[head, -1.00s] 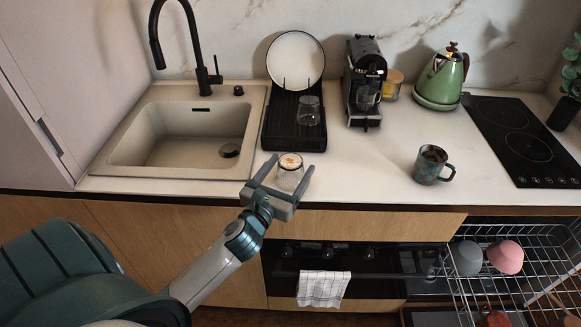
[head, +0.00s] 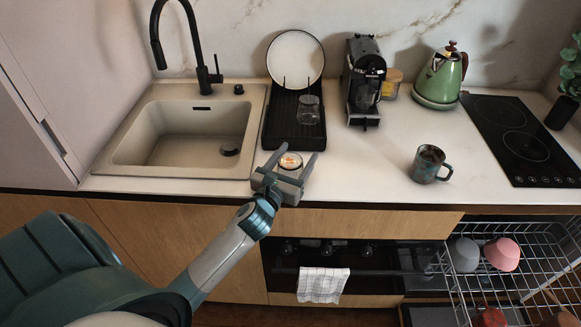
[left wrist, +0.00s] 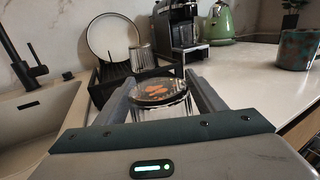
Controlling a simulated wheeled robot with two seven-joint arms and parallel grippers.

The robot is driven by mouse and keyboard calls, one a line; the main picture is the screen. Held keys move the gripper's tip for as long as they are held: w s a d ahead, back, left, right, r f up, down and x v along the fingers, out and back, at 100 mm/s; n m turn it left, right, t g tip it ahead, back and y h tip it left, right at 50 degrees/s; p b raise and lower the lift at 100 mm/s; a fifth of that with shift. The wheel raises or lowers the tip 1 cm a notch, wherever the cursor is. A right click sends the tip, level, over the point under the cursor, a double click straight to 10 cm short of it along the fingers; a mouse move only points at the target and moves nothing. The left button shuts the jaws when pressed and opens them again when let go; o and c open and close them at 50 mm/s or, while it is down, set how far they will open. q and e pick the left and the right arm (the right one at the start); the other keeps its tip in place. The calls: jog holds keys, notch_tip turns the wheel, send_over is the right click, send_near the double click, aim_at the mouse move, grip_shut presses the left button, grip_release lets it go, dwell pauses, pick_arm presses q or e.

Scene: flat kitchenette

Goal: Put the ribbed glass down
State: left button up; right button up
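The ribbed glass (head: 290,162) is clear, with an orange pattern showing at its top. It is between the fingers of my left gripper (head: 300,153), over the front edge of the counter. In the left wrist view the glass (left wrist: 158,98) fills the gap between the fingers (left wrist: 162,88), which look shut on its sides. It looks upright. Its lower part is hidden behind the gripper's palm, so I cannot tell whether it touches the counter. My right gripper is not in view.
A black drying rack (head: 283,132) behind holds a white plate (head: 296,58) and another clear glass (head: 308,110). The sink (head: 180,135) is left. A dark mug (head: 428,166) stands right, with clear counter (head: 360,160) between. An open wire dish basket (head: 475,290) is below right.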

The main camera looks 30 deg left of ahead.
pick_arm(q)
jog(key=c, duration=1)
jog(key=shift+r, duration=0.15)
jog(key=shift+r, duration=0.45)
notch_tip(320, 180, up, 3)
jog(key=shift+r+b, duration=0.1)
jog(key=shift+b, duration=0.2)
jog(key=d+r, duration=0.2)
jog(key=d, duration=0.2)
jog(key=d+r, duration=0.2)
jog(key=d, duration=0.1)
jog(key=d+r+b, duration=0.1)
jog(key=d+r, duration=0.1)
jog(key=d, duration=0.2)
jog(key=shift+s+d+r, duration=0.1)
jog(key=shift+d+r, duration=0.25)
